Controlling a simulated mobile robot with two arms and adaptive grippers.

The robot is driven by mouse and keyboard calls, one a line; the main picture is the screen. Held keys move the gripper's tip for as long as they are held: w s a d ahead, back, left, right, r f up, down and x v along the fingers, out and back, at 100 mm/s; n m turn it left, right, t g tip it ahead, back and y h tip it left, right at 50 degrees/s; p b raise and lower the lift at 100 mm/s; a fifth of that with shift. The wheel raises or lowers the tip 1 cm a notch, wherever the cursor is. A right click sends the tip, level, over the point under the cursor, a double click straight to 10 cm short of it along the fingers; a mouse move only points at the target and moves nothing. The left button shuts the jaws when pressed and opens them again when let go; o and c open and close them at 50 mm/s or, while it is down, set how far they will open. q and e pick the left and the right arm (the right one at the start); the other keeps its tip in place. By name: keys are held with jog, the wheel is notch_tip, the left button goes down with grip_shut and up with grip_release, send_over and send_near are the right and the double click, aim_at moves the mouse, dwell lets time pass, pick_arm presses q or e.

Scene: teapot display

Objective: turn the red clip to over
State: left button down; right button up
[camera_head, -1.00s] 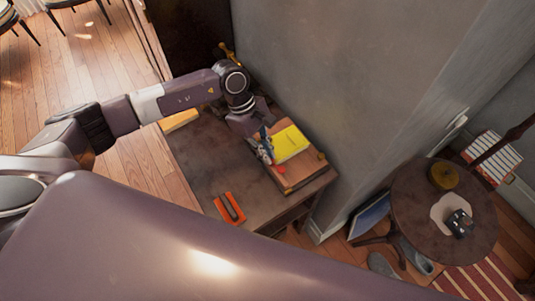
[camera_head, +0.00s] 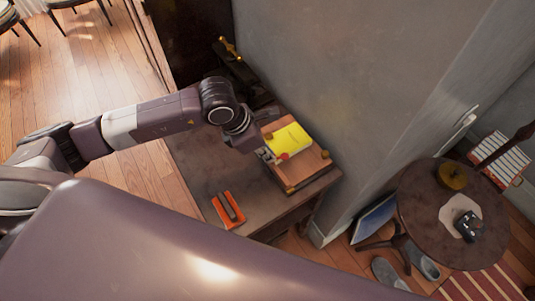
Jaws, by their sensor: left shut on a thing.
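The red clip (camera_head: 283,156) is a small red spot at the lower left edge of a yellow pad (camera_head: 289,138), which lies on a brown wooden box or board (camera_head: 305,165) on the desk. My left gripper (camera_head: 273,157) comes down from the upper left, with its fingertips at the clip. It is shut on the red clip, as far as this small view shows. The fingers and wrist hide part of the clip and the board's left side. Which face of the clip is up is too small to tell. My right gripper is not in view.
The wall (camera_head: 340,110) rises close behind the board. A round table (camera_head: 410,200) with a brass pot (camera_head: 453,176) stands right. The desk's left part is clear.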

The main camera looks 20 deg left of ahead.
pick_arm(q)
jog(key=shift+n+t+y+b, duration=0.4)
jog(key=shift+n+b, duration=0.35)
jog(key=shift+n, duration=0.65)
jog(key=shift+r, duration=0.1)
jog(key=c, duration=2.1)
grip_release()
jog(key=shift+s, duration=0.1)
jog(key=v, duration=1.2)
jog(key=shift+d, duration=0.1)
